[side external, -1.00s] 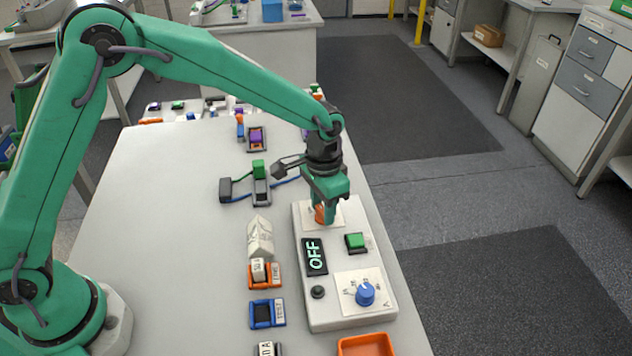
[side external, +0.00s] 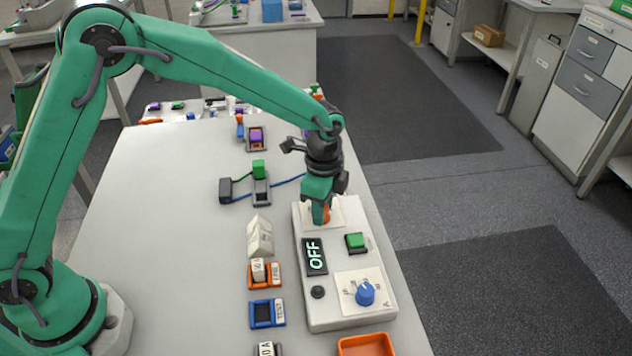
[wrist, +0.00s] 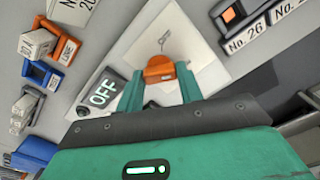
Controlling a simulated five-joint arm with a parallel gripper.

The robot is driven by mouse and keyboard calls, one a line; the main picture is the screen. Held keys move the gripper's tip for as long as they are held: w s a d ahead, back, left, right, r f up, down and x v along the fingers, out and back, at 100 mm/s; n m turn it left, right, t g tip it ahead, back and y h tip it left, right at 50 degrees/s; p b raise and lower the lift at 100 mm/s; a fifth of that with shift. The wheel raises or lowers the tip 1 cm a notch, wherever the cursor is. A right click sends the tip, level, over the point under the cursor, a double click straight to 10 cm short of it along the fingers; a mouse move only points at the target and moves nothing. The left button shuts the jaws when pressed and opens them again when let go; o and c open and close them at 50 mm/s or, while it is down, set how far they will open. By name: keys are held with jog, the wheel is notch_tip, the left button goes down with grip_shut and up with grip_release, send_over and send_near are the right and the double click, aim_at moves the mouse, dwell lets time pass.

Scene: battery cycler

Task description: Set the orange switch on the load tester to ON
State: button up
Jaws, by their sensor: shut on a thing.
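The load tester (side external: 318,285) is a pale panel at the right edge of the bench. Its orange switch (side external: 326,214) is at the far end, on a whitish plate, partly hidden by my gripper (side external: 320,212) in the side view. In the wrist view my gripper (wrist: 160,85) has its two green fingers shut on the orange switch (wrist: 159,69), one on each side. The display (side external: 314,256) reads OFF, and it also reads OFF in the wrist view (wrist: 104,91).
The tester also carries a green button (side external: 355,242), a blue knob (side external: 365,294) and a dark round button (side external: 318,292). To its left are a white wedge (side external: 260,236), an orange holder (side external: 265,275) and a blue holder (side external: 267,313). An orange tray (side external: 366,345) is at the front.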

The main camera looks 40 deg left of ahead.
jog(key=shift+m, duration=0.8)
jog(key=o, duration=1)
notch_tip(320, 180, up, 7)
jog(key=shift+r, duration=0.45)
